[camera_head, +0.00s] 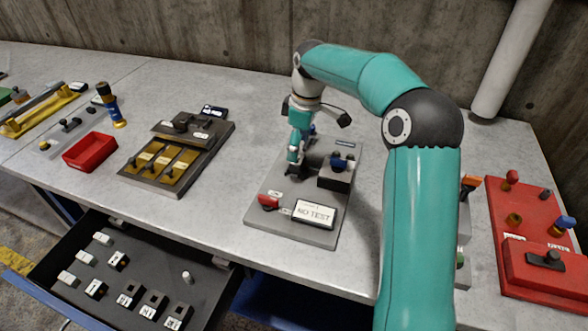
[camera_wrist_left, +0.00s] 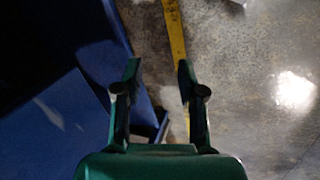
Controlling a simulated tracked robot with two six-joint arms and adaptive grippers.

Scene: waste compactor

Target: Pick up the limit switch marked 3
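An open dark drawer (camera_head: 150,262) at the lower left holds several small black blocks with white labels, such as a labelled block (camera_head: 95,288) and another (camera_head: 130,294). The labels are too small to read, so I cannot tell which switch is marked 3. My right gripper (camera_head: 293,160) points down over a grey test board (camera_head: 262,222) on the bench; its fingers are too small and crowded to tell whether they hold anything. My left gripper (camera_wrist_left: 158,70) shows only in the left wrist view, fingers apart and empty, above the floor.
The test board carries a "NO TEST" display (camera_head: 315,212), a red part (camera_head: 268,202) and a dark block (camera_head: 336,178). A tray of brass plates (camera_head: 160,165), a red bin (camera_head: 90,152) and a red panel (camera_head: 515,215) stand on the bench (camera_head: 215,210). A yellow floor stripe (camera_wrist_left: 176,35) lies below my left gripper.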

